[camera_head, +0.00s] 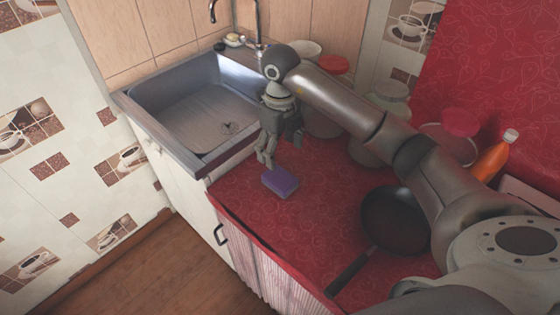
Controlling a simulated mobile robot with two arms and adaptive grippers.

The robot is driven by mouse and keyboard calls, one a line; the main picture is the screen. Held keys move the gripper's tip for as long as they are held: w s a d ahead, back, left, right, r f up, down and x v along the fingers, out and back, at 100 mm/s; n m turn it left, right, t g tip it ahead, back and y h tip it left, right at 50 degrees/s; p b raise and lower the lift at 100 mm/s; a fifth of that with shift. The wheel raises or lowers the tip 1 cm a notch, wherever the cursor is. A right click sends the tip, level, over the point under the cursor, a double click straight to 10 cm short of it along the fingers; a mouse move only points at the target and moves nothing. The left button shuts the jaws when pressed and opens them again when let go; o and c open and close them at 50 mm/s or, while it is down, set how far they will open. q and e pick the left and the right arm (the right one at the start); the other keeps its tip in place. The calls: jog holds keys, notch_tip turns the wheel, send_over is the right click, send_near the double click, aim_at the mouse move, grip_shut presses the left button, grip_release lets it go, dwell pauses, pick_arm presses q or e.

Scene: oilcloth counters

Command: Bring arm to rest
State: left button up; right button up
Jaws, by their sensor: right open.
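My right arm comes in from the lower right and reaches across the red counter (235,198). My right gripper (268,160) hangs at its end, pointing down, with its fingers open and nothing seen between them. Its tips are just above and behind a purple sponge (281,182), which lies on the counter near the sink. I cannot tell how large the gap between tips and sponge is. My left gripper is not in view.
A metal sink (200,110) with a faucet is at the upper left. A dark frying pan (395,220) lies under my arm, handle toward the front edge. Several lidded jars (390,95) and an orange bottle (492,158) stand behind my arm. The counter around the sponge is clear.

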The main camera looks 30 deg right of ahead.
jog(key=shift+r, duration=0.4)
